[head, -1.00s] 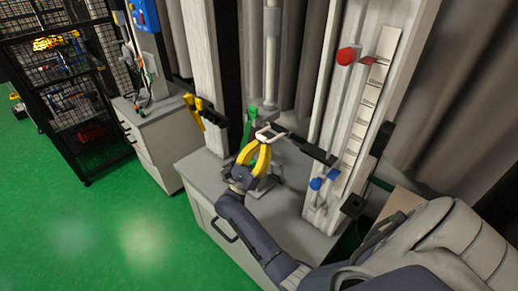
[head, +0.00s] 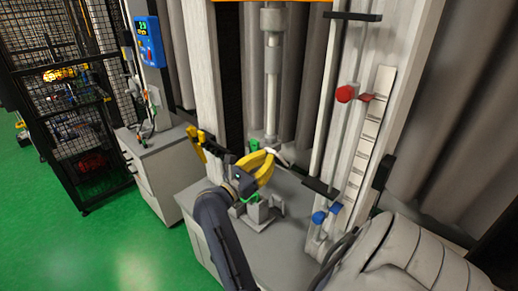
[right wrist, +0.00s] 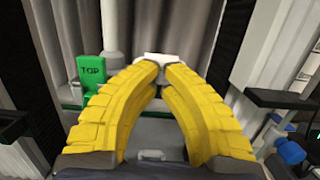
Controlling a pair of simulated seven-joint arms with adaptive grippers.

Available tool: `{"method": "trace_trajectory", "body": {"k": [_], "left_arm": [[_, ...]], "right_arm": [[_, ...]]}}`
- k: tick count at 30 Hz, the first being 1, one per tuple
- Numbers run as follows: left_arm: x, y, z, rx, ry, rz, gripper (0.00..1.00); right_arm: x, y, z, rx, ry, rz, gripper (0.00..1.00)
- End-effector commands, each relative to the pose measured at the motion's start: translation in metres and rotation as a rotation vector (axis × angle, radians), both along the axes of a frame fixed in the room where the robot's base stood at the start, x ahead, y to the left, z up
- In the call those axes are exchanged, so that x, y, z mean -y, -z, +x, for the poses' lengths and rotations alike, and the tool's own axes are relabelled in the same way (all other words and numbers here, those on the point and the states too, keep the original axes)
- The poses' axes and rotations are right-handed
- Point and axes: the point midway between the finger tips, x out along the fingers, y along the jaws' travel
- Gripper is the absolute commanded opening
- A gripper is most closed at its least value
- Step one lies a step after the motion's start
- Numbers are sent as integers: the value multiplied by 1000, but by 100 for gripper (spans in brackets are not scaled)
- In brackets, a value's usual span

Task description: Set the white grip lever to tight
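The white grip lever (head: 279,157) is at the lower part of the drop tower, above the grey cabinet top. It also shows in the right wrist view (right wrist: 155,57), at the tips of my yellow fingers. My right gripper (head: 268,158) has its fingertips drawn together around the lever, and they hide part of it. In the right wrist view the fingertips (right wrist: 162,71) nearly meet, with the white piece between and just beyond them. My left gripper is not in view.
A white upright with a scale (head: 368,135), a red knob (head: 346,94) and a blue knob (head: 319,217) stands to the right. A black bracket (head: 321,188) juts out close to the gripper. Yellow clips (head: 197,143) are on the left post.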

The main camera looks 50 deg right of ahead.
Motion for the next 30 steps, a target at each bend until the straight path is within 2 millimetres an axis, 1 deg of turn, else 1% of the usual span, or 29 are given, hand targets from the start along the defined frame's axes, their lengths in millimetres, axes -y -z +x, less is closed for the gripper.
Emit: {"method": "trace_trajectory", "body": {"k": [1,10,30], "left_arm": [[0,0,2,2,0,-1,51],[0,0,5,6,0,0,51],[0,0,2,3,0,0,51]], "right_arm": [[2,-4,0,9,1,42,0],[14,-15,0,-1,1,28,0],[27,-25,0,-1,0,28,0]]}}
